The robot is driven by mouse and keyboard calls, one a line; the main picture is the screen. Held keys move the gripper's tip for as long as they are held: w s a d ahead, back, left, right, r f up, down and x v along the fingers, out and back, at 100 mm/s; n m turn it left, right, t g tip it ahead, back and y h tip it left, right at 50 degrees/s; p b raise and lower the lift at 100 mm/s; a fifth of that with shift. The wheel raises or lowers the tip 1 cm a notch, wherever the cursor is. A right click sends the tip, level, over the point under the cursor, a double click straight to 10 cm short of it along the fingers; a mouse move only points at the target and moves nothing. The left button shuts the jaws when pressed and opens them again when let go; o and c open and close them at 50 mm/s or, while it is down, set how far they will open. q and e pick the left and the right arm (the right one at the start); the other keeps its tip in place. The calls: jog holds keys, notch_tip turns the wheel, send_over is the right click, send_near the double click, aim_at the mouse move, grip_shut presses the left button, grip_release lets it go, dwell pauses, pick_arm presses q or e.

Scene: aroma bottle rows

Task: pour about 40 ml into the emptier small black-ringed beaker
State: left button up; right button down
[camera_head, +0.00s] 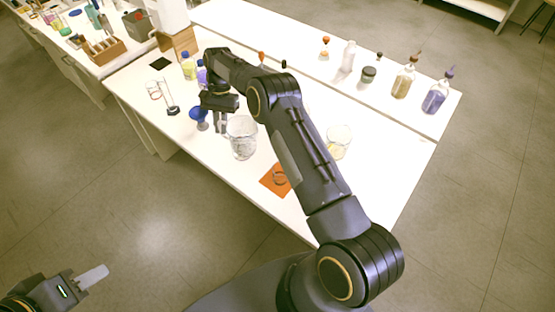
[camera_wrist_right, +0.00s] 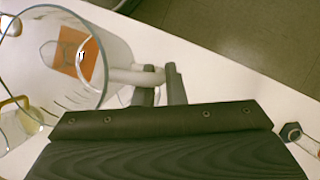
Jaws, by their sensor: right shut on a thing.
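My right gripper (camera_head: 222,122) is shut on the handle of a large clear glass jug (camera_head: 242,146), which also fills the left of the right wrist view (camera_wrist_right: 112,45). The jug appears upright; its liquid level is unclear. An orange mat (camera_head: 267,181) with a small clear round vessel (camera_head: 280,177) on it lies in front of the jug. A clear beaker (camera_head: 338,142) with a yellowish base stands right of my right forearm. I cannot make out black rings or compare fill levels. My left gripper (camera_head: 90,277) is low at the left, away from the table; its jaw opening is unclear.
Several bottles stand along the back, including an amber one (camera_head: 402,87) and a purple one (camera_head: 435,98). A blue vessel (camera_head: 198,115) stands left of the jug. The table's front right is mostly clear.

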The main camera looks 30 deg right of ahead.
aim_at(231, 123)
jog(key=shift+s+r, duration=0.1)
jog(key=shift+d, duration=0.2)
jog(key=s+d+r+t+y, duration=0.1)
jog(key=s+r+n+t+y, duration=0.1)
jog(key=t, duration=0.1)
jog(key=shift+s+d+r+y, duration=0.15)
jog(key=shift+s+d+y, duration=0.15)
jog(key=shift+s+d, duration=0.25)
jog(key=shift+s, duration=0.05)
jog(key=s+d+t+y+b, duration=0.1)
jog(key=b, duration=0.1)
jog(key=s+d+f+t+y+b, duration=0.1)
jog(key=b, duration=0.2)
jog(key=shift+s+f+n, duration=0.15)
jog(key=shift+f+n, duration=0.1)
jog(key=shift+n, duration=0.05)
jog(key=s+t+y+b, duration=0.1)
jog(key=b, duration=0.2)
jog(key=s+d+r+n+t+y+b, duration=0.1)
jog(key=t+b, duration=0.1)
jog(key=b, duration=0.2)
jog(key=shift+s+d, duration=0.1)
jog(key=shift+d, duration=0.2)
jog(key=shift+s+d+r+t+y+b, duration=0.1)
jog(key=shift+s+d+t+y+b, duration=0.25)
jog(key=shift+b, duration=0.8)
jog(key=shift+s+d+r+t+y+b, duration=0.15)
jog(key=shift+s+y+b, duration=0.3)
jog(key=shift+b, duration=0.65)
jog(key=shift+w, duration=0.15)
